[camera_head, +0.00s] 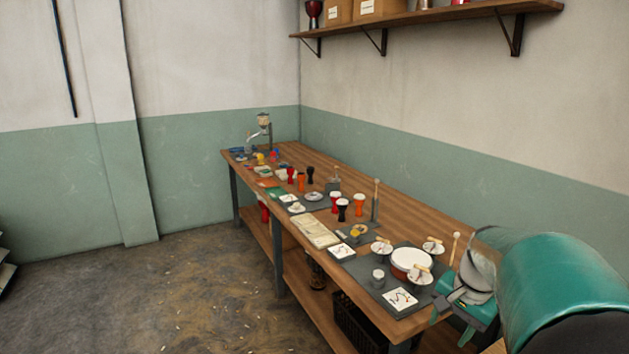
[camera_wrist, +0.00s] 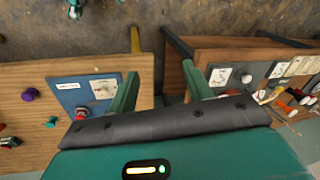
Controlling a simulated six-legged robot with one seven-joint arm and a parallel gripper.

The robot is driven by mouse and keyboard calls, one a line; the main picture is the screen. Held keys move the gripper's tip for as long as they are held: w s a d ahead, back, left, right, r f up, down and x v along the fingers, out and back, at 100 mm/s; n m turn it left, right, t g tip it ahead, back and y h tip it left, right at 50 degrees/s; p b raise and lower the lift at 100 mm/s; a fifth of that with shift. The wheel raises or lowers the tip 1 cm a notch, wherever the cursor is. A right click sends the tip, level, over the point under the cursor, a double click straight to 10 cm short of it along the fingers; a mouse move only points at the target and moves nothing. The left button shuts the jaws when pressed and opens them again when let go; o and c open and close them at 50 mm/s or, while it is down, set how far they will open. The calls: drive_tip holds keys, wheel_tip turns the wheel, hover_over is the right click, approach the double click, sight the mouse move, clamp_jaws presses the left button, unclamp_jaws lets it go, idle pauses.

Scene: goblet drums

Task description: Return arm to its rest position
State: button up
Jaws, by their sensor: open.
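My teal arm (camera_head: 555,285) enters the head view at the lower right, with its wrist beside the near end of the long wooden workbench (camera_head: 420,219). My gripper (camera_wrist: 162,88) shows in the wrist view with its two green fingers spread apart. Nothing is between the fingers. Past them lies dark floor in a gap between two wooden tops. In the head view the fingers are small and partly hidden by the wrist.
A large white-topped red drum (camera_head: 412,262) stands on a dark mat near the wrist, with small dishes around it. Several small goblet drums (camera_head: 342,208) stand farther along the bench. A wall shelf (camera_head: 440,14) hangs above. The floor (camera_head: 170,300) at left is open.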

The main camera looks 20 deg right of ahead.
drive_tip(key=s+a+r+n+t, duration=0.1)
drive_tip(key=a+n, duration=0.3)
drive_tip(key=a, duration=0.5)
drive_tip(key=s+a+r+n+t, duration=0.1)
drive_tip(key=s+a+n, duration=0.3)
drive_tip(key=a, duration=0.5)
drive_tip(key=s+a+r+n+t, duration=0.1)
drive_tip(key=s+a+r+n, duration=0.1)
drive_tip(key=a+n, duration=0.3)
drive_tip(key=a, duration=0.4)
drive_tip(key=shift+s+a+r, duration=0.25)
drive_tip(key=shift+s+a, duration=0.1)
drive_tip(key=c, duration=0.3)
drive_tip(key=shift+d, duration=0.1)
drive_tip(key=shift+d, duration=0.1)
